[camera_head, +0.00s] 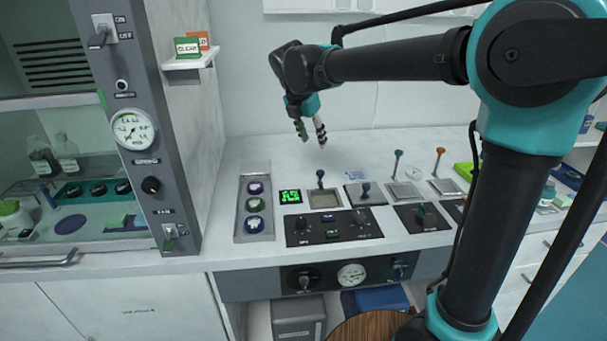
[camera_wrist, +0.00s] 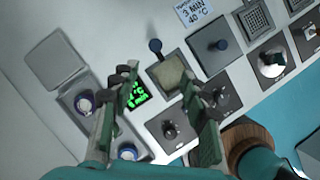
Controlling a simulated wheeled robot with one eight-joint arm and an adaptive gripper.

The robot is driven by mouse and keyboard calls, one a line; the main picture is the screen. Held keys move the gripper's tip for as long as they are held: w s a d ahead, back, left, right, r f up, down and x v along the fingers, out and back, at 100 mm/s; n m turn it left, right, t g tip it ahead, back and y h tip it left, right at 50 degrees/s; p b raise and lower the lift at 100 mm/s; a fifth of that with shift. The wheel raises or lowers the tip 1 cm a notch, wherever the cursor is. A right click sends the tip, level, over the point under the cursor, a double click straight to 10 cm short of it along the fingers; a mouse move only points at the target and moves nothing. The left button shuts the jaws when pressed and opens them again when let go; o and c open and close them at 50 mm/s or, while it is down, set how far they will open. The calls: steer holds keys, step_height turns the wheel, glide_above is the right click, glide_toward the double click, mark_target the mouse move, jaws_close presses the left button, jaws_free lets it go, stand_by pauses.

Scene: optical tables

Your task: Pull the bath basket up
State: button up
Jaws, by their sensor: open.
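The water bath (camera_head: 325,201) is a small grey square well with a pale inside, set in the bench. A blue knob on a short stem (camera_head: 320,174), seemingly the basket handle, stands at its back edge. The knob also shows in the wrist view (camera_wrist: 155,45), just beyond the bath (camera_wrist: 166,73). The basket itself cannot be told apart inside the well. My gripper (camera_head: 312,138) is open and empty, above and behind the knob, pointing down. In the wrist view my gripper (camera_wrist: 161,82) has its green-padded fingers apart on either side of the bath, touching nothing.
A green-lit display (camera_head: 290,196) and a tray of round jars (camera_head: 254,207) are left of the bath. A knob panel (camera_head: 333,228) lies in front. Plates with upright handles (camera_head: 398,166) stand to the right. The bench behind is mostly clear.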

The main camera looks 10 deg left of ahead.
mark_target(320, 172)
steer(key=x, duration=1.1)
steer(key=a+x, duration=0.1)
steer(key=x, duration=0.5)
steer(key=shift+w, duration=0.25)
steer(key=shift+c, duration=0.4)
jaws_close()
